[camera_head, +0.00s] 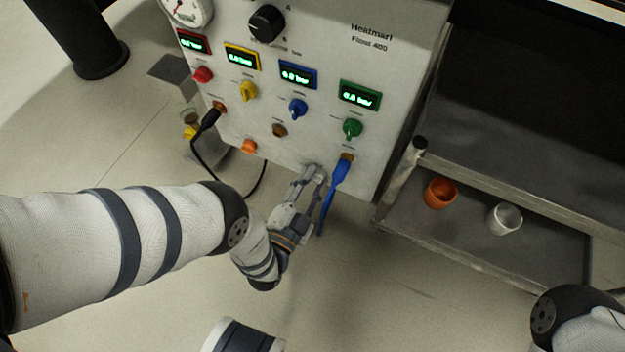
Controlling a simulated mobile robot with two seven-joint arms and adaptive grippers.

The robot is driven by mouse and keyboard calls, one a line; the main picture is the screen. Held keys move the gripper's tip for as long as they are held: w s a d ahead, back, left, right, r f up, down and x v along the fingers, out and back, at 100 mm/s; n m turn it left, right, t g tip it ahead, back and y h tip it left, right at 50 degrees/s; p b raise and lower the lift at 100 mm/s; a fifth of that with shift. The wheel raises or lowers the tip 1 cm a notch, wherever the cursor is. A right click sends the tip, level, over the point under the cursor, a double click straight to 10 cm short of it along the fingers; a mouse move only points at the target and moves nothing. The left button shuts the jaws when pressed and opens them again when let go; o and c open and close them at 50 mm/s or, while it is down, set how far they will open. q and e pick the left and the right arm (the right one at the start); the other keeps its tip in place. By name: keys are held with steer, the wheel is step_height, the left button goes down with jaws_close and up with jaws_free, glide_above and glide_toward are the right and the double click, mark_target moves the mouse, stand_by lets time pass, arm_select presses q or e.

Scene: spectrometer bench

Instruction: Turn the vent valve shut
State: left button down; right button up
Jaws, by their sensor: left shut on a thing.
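The grey front panel (335,30) of the bench unit fills the upper middle. My left gripper (313,174) is at the panel's lower edge, left of a blue cable (335,185). It is shut on a small part there, apparently the vent valve, which the fingers mostly hide. The valve's label and angle cannot be made out. My right gripper is out of view; only part of my right arm shows at the lower right.
The panel bears red (203,74), yellow (248,91), blue (298,109) and green (352,129) knobs under lit displays. A black cable (203,133) hangs at left. A shelf at right holds an orange cup (440,193) and a white cup (504,218).

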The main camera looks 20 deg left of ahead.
arm_select(q)
steer(key=c, duration=1.2)
jaws_free()
steer(key=shift+c, duration=0.2)
steer(key=s, duration=0.7)
steer(key=shift+s, duration=0.3)
steer(key=shift+a, duration=0.1)
